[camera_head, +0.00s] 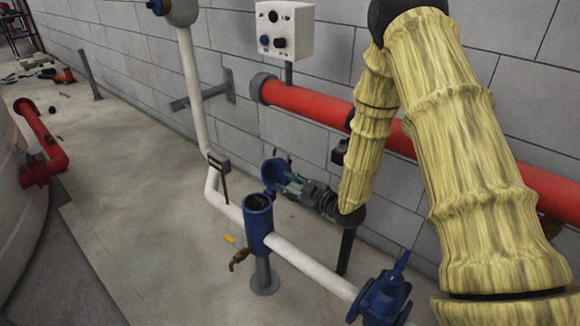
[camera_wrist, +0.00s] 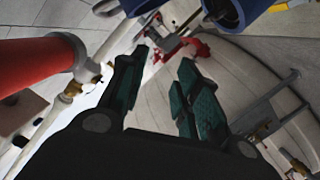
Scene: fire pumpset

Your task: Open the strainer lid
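The blue strainer body (camera_head: 258,228) stands upright on the white pipe, with its round top open and a dark inside. The blue strainer lid (camera_head: 272,172) is swung up and back behind the opening, standing steeply tilted. My gripper (camera_head: 289,183) is just right of the lid, its fingers pointing at it. In the wrist view, my gripper (camera_wrist: 164,58) has its two dark green fingers apart, with nothing clearly held between them. Blue strainer parts (camera_wrist: 228,12) are cut off at the top edge there. Whether a fingertip touches the lid cannot be told.
A white pipe (camera_head: 310,266) runs from the strainer to a blue valve (camera_head: 383,298) at lower right. A yellow-handled tap (camera_head: 238,258) sits low beside the strainer. A red pipe (camera_head: 310,106) and control box (camera_head: 285,30) are on the wall behind.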

